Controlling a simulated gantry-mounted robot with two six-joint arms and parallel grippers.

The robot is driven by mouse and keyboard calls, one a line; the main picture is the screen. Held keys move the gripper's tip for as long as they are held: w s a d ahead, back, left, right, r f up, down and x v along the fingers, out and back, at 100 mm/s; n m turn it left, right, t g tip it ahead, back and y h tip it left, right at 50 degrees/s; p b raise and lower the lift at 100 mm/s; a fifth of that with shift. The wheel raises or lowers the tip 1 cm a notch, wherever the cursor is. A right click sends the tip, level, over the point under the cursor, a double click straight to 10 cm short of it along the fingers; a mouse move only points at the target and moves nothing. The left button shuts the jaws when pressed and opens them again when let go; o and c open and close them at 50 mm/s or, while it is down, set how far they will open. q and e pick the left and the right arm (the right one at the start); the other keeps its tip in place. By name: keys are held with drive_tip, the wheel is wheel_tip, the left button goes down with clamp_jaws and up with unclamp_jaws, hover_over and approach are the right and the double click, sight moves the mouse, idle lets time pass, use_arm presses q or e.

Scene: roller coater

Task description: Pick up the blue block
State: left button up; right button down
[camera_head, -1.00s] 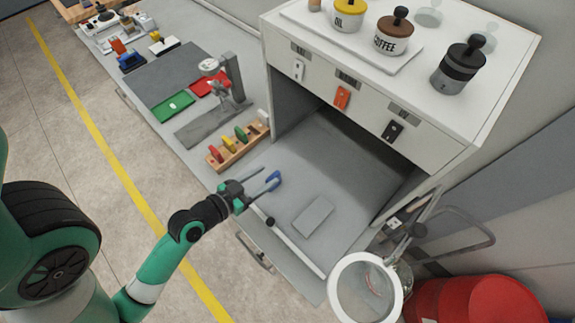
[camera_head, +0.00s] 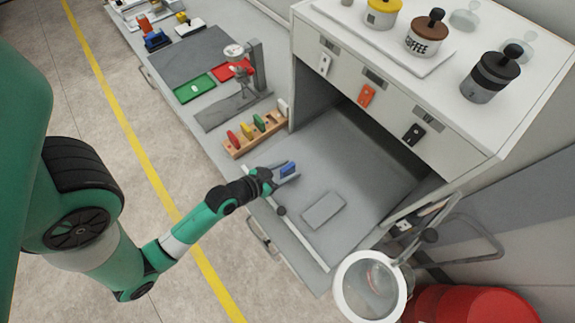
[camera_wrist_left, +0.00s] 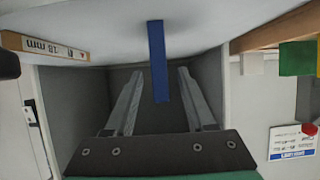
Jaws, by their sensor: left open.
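The blue block (camera_head: 288,168) is on the grey bench surface in front of the cabinet opening. In the left wrist view the blue block (camera_wrist_left: 158,62) shows as a narrow upright strip between the fingers. My left gripper (camera_head: 283,174) is open, with a finger on each side of the block. In the left wrist view the fingers of the gripper (camera_wrist_left: 158,100) stand apart from the block, with a gap on both sides. My right gripper is not in view.
A wooden rack (camera_head: 257,134) with red, yellow and green pieces stands just behind the gripper. A grey flat plate (camera_head: 323,210) lies to the right. A round magnifier (camera_head: 371,287) is at the front right. The white cabinet (camera_head: 430,120) rises behind.

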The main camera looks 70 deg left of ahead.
sight(294, 167)
use_arm(q)
drive_tip(key=x, duration=0.3)
drive_tip(key=shift+w+a+f, duration=0.15)
drive_tip(key=shift+w+f, duration=0.1)
clamp_jaws()
